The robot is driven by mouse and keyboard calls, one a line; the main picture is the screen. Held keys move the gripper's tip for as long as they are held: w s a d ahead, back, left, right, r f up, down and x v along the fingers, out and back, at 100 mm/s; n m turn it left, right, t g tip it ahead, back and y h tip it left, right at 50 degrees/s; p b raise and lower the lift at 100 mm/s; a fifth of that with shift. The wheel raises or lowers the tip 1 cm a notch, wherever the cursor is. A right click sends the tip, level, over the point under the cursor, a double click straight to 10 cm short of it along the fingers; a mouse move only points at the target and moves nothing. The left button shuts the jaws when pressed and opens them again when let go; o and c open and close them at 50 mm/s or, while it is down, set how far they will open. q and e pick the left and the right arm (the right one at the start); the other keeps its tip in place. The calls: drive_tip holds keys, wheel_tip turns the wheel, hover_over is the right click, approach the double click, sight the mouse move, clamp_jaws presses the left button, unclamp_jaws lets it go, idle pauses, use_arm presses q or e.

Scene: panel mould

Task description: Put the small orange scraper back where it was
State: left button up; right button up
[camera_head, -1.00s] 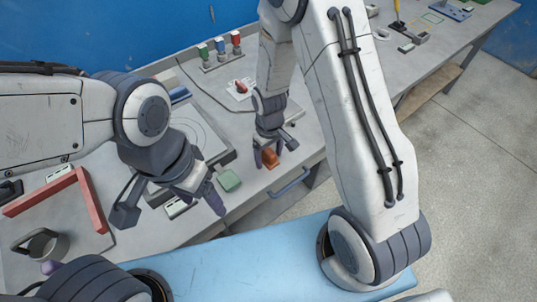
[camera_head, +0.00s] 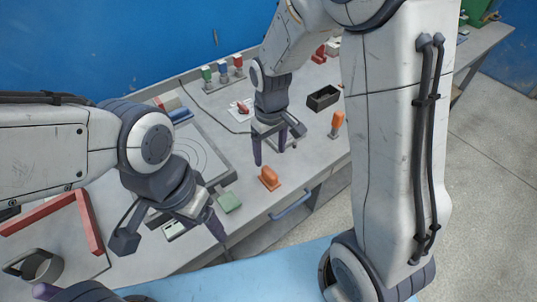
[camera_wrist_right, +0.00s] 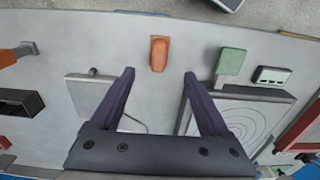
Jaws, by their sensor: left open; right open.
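A second orange-handled tool (camera_head: 337,123) stands further right on the bench. My left gripper (camera_head: 213,226) is open and empty near the front edge, in front of the green block.
A plate with circles (camera_head: 185,150), a dark open box (camera_head: 323,98) and several coloured-top pieces (camera_head: 222,72) stand behind. A blue handle (camera_head: 290,204) juts from the bench front. Bench around the scraper is clear.

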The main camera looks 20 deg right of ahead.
drive_tip(key=s+a+r+n, duration=0.1)
drive_tip(key=s+a+r, duration=0.1)
drive_tip(key=s, duration=0.4)
drive_tip(key=s+a+r+n, duration=0.1)
drive_tip(key=s+a+r, duration=0.2)
drive_tip(key=s, duration=0.4)
drive_tip(key=s+a+r+n+y, duration=0.1)
drive_tip(key=s+a+r, duration=0.1)
drive_tip(key=s, duration=0.4)
drive_tip(key=shift+s+a+r, duration=0.3)
drive_tip(key=shift+a+r, duration=0.1)
drive_tip(key=shift+r, duration=0.35)
